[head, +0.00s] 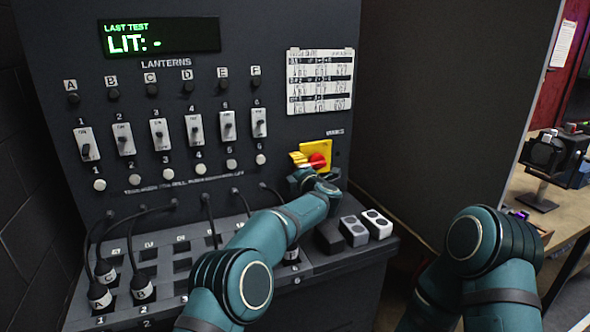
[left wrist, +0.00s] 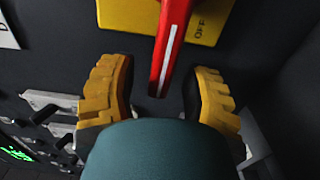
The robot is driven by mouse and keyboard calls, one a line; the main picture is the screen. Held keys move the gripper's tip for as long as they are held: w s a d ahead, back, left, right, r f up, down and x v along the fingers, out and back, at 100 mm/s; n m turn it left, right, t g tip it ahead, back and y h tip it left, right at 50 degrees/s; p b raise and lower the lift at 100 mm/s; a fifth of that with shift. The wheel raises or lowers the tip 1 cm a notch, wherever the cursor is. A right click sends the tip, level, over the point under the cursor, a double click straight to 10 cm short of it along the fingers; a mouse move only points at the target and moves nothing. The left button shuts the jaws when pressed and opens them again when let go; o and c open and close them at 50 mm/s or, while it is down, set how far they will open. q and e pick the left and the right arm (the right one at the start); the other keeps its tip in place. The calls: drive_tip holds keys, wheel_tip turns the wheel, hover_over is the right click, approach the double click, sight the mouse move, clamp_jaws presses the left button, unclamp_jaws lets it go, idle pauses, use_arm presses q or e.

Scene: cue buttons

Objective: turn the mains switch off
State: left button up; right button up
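The mains switch has a yellow plate (head: 325,149) and a red handle (head: 319,160) on the right part of the dark panel. The left wrist view shows the red handle (left wrist: 170,45), with a white stripe, in front of the yellow plate (left wrist: 130,14). My right gripper is out of view.
Left of the switch are lantern toggles (head: 158,133), round buttons and a display (head: 160,37) reading "LIT: -". A printed chart (head: 320,80) hangs above the switch. Plugged cables (head: 142,288) and grey blocks (head: 354,231) are on the ledge below. A workbench (head: 570,190) stands at right.

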use_arm(q)
drive_tip(key=shift+s+d, duration=0.1)
drive_tip(key=v, duration=1.2)
